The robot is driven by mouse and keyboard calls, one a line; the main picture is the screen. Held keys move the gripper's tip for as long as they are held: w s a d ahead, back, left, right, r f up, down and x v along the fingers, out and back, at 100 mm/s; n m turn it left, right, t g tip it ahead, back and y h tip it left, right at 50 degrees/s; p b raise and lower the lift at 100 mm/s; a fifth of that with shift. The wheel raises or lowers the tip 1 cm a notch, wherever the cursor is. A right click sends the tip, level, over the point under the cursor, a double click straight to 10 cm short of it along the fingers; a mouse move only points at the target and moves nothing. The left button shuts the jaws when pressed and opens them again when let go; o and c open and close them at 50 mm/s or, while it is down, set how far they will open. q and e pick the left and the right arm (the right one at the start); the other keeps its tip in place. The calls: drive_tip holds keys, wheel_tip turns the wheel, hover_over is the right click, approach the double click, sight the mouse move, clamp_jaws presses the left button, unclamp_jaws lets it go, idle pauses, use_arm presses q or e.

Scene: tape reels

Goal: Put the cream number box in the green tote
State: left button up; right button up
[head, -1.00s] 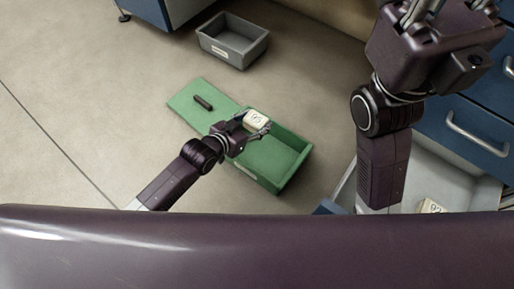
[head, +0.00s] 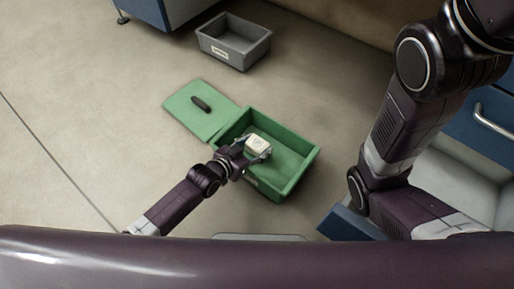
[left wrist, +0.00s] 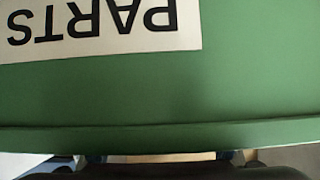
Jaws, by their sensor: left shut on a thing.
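The cream number box (head: 258,145) is held between the fingers of my left gripper (head: 256,150), which is shut on it. In the head view the box lies within the outline of the open green tote (head: 305,164), near its upper left part. I cannot tell whether it touches the floor of the tote. The left wrist view is filled by a green wall of the tote (left wrist: 240,90) with an upside-down PARTS label (left wrist: 110,28).
A green lid (head: 185,112) with a dark handle (head: 200,104) lies on the floor left of the tote. A grey bin (head: 234,49) stands farther back. A blue cabinet with an open drawer (head: 470,165) is at the right. The floor at left is clear.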

use_arm(q)
drive_tip(key=shift+f, duration=0.7)
drive_tip(key=o, duration=1.2)
drive_tip(key=shift+c, duration=0.2)
drive_tip(key=shift+f, duration=0.1)
